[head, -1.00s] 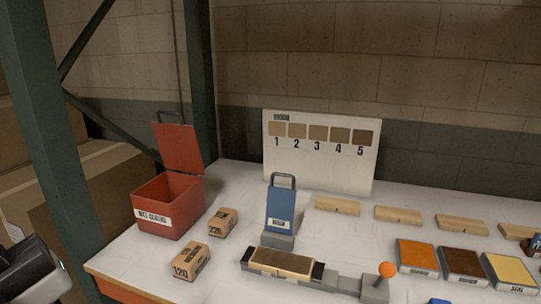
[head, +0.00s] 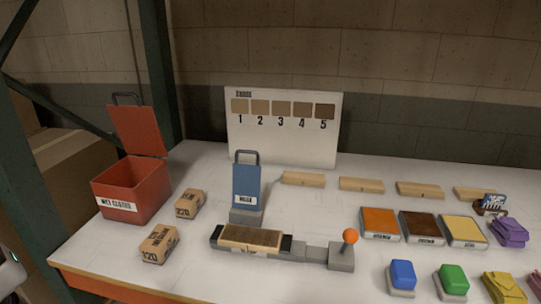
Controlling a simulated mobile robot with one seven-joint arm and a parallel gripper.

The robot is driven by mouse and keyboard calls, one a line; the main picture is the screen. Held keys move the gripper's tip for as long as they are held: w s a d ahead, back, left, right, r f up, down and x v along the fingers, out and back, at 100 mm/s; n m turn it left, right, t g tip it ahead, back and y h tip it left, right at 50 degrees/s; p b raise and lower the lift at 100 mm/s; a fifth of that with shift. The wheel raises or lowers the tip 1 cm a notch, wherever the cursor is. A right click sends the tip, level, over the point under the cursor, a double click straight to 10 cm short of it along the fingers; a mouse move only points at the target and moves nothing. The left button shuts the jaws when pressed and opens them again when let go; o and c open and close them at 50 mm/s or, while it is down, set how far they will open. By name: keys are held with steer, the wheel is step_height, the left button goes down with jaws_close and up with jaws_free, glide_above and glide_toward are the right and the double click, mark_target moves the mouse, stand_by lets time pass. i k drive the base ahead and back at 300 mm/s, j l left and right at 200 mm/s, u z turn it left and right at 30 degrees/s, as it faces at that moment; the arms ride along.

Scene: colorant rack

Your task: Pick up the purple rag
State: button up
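The purple rag (head: 509,231) lies folded on the white bench top at the right side of the head view. It is just right of the yellow pad and behind the yellow rag. Nothing covers it. My gripper's fingers do not show. Only a small piece of my own arm shows at the lower left edge, far from the rag.
A yellow rag (head: 503,288) and a pink rag (head: 535,286) lie near the front. Blue (head: 402,275) and green (head: 453,280) blocks stand beside them. Orange (head: 380,223), brown (head: 422,228) and yellow (head: 465,231) pads sit left of the purple rag. A red bin (head: 131,190) stands open at left.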

mark_target(508, 232)
steer(key=z, duration=1.35)
steer(key=l+z, duration=0.1)
steer(key=l, duration=0.25)
steer(key=i, duration=1.05)
